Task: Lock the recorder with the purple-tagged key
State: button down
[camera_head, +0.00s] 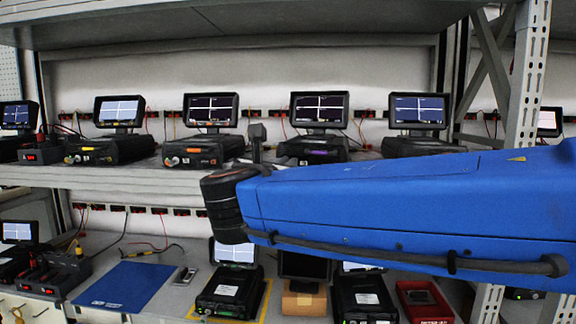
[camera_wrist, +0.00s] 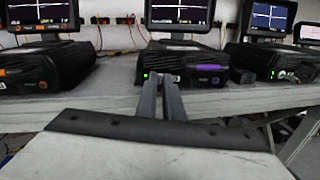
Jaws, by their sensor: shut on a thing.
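In the wrist view a black recorder (camera_wrist: 188,58) with a purple label (camera_wrist: 207,68) and a lit green light stands on the shelf, a screen above it.
A recorder with an orange label (camera_wrist: 40,68) stands left in the wrist view, another recorder (camera_wrist: 278,62) right. The shelf edge (camera_wrist: 110,95) runs below. Below are a blue mat (camera_head: 125,287), several devices and a red tray (camera_head: 425,300). A perforated post (camera_head: 528,75) stands right.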

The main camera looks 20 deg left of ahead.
jog(key=n, duration=1)
jog(key=shift+a+f, duration=0.2)
jog(key=shift+a, duration=0.1)
jog(key=shift+n, duration=0.3)
jog(key=c, duration=2.3)
grip_release()
jog(key=shift+o, duration=0.2)
jog(key=s+d, duration=0.1)
jog(key=s, duration=1.6)
jog(key=shift+s+d, duration=0.2)
